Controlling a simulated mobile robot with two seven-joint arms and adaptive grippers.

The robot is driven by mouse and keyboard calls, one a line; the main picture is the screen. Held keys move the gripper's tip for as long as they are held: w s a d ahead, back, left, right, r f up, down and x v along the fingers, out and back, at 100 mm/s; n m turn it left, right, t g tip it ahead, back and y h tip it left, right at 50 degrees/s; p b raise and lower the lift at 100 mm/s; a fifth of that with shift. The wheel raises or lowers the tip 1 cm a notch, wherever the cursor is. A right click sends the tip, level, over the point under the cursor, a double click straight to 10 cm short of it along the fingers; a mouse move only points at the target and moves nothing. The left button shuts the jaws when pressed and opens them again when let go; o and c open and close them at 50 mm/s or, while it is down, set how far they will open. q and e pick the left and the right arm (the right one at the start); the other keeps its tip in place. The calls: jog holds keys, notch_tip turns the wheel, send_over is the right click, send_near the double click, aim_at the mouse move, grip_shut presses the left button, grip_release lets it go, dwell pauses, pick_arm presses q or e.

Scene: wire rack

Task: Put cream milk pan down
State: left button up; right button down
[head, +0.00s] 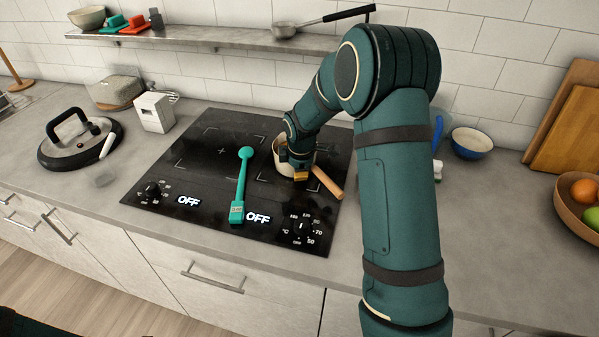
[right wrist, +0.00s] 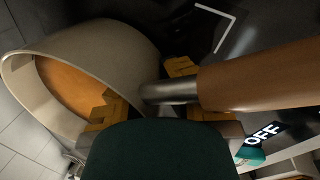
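The cream milk pan (head: 279,162) is at the right part of the black cooktop, its brown handle (head: 328,182) pointing to the lower right. My right gripper (head: 300,172) reaches down onto the pan near the handle's root. In the right wrist view the cream pan wall (right wrist: 110,55) lies between the yellow finger pads; one pad shows inside the pan, another outside beside the metal neck (right wrist: 168,91). The pan's inside looks orange. Whether its base touches the cooktop is hidden. My left gripper is not in view.
A teal long-handled utensil (head: 242,180) lies on the cooktop (head: 205,150) left of the pan. A lid (head: 80,140) and a white box (head: 154,112) stand left. A blue bowl (head: 471,142) and fruit bowl (head: 570,205) are right. A shelf (head: 220,40) runs above.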

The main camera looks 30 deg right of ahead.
dwell(0.3)
jog(key=c, duration=1.1)
grip_release()
jog(key=shift+c, duration=0.2)
jog(key=shift+a+r, duration=0.1)
jog(key=shift+r, duration=0.4)
jog(key=p+v, duration=0.2)
jog(key=v, duration=0.9)
jog(key=shift+r, duration=0.2)
